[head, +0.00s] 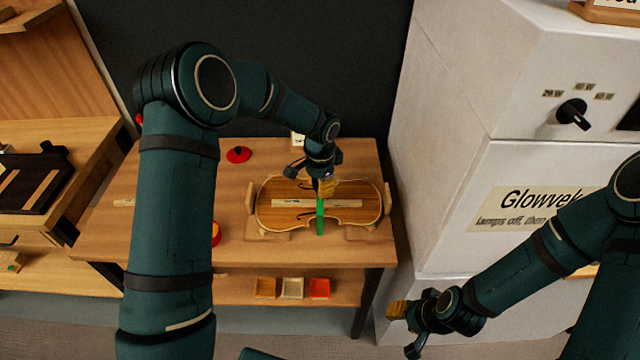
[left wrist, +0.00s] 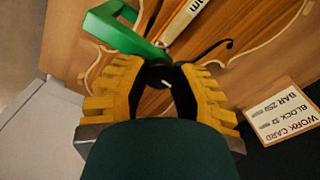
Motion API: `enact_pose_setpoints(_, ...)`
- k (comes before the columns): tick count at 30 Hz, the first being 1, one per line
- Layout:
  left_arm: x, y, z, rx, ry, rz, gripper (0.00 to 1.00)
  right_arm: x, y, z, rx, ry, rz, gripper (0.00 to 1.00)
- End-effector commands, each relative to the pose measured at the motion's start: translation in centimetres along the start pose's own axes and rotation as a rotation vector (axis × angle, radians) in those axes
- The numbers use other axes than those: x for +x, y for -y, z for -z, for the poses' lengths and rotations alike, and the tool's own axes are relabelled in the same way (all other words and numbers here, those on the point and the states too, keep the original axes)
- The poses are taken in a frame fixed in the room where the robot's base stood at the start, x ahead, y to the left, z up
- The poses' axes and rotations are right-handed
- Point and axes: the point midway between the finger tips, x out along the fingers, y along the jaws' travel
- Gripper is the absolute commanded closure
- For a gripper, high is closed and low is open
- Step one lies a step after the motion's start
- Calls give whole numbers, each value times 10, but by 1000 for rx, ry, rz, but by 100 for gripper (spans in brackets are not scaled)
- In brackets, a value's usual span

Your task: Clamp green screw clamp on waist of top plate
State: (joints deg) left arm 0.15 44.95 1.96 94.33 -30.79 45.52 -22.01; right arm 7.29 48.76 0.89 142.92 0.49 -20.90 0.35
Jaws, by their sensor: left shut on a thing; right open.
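The violin-shaped top plate (head: 275,213) lies flat on the bench between wooden blocks, with a pale labelled strip (head: 292,203) along its middle. The green screw clamp (head: 320,218) lies across the plate at its waist; it also shows in the left wrist view (left wrist: 120,30). My left gripper (head: 324,187) is over the waist, its yellow fingers (left wrist: 157,85) closed around the dark screw end of the clamp. Whether the clamp's jaws touch the plate is hidden. My right gripper (head: 403,325) is open and empty, off the bench's front right.
A work card (head: 298,139) stands at the bench's back, with a red round piece (head: 238,154) left of it. An orange-red round thing (head: 216,233) is partly behind my left arm. Small trays (head: 292,288) sit on the lower shelf. A white cabinet (head: 440,130) stands right.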

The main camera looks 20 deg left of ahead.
Motion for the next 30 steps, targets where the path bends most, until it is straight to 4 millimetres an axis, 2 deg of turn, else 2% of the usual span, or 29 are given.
enact_pose_setpoints(9,1,0,-1,100,2,-2,100,-2,1,1,1,-2,0,60)
enact_pose_setpoints(23,1,0,-1,114,2,-2,100,-2,1,1,1,-3,0,60)
enact_pose_setpoints(24,1,0,-1,114,2,-2,68,-2,1,1,1,-3,0,60)
enact_pose_setpoints(26,1,0,-1,113,2,-2,47,-2,1,1,1,-2,0,60)
enact_pose_setpoints(27,1,0,-1,113,2,-2,39,-2,1,1,1,-2,0,60)
enact_pose_setpoints(30,1,0,0,113,2,-1,39,-2,1,1,0,-2,0,60)
